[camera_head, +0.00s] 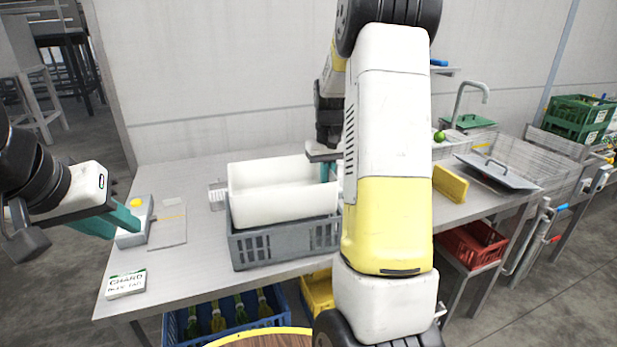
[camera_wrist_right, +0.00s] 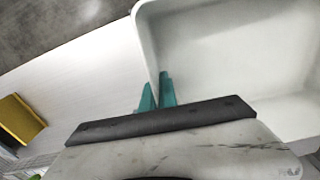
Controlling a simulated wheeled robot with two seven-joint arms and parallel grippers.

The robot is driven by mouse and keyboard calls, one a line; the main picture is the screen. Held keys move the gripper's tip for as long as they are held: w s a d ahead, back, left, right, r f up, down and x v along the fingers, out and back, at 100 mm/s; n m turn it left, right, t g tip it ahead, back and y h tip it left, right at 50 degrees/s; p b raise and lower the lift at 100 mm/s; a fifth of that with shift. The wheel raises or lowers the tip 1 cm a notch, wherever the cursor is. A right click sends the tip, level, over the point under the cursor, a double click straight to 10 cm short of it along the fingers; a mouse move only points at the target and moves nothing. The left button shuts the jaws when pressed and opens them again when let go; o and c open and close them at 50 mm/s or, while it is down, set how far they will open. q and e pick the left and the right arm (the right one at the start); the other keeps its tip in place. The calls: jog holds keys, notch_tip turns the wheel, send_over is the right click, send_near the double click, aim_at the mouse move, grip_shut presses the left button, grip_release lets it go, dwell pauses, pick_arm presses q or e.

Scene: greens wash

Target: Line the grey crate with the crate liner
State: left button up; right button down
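The crate liner (camera_head: 285,205) is a white open-topped box. It stands in the top of the grey crate (camera_head: 285,246), with much of its walls showing above the crate's rim; how far down it reaches is hidden. My right gripper (camera_head: 328,170) is at the liner's right end, partly hidden by my right arm. In the right wrist view its teal fingers (camera_wrist_right: 156,92) are close together on either side of the liner's wall (camera_wrist_right: 148,50). My left gripper (camera_head: 112,222) is at the table's left, apart from the crate, with its fingers apart and nothing seen between them.
A small grey device with a yellow top (camera_head: 136,204) stands by my left gripper. A chard label card (camera_head: 126,284) lies at the table's front left. A yellow block (camera_head: 450,184) and the sink lie to the right. A blue crate of bottles (camera_head: 226,318) is below the table.

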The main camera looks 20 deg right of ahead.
jog(key=shift+f, duration=0.7)
jog(key=shift+r, duration=0.25)
jog(key=c, duration=1.6)
grip_release()
jog(key=shift+r, duration=0.1)
notch_tip(320, 180, up, 8)
jog(key=shift+f, duration=0.2)
jog(key=shift+r, duration=0.1)
jog(key=shift+r, duration=3.95)
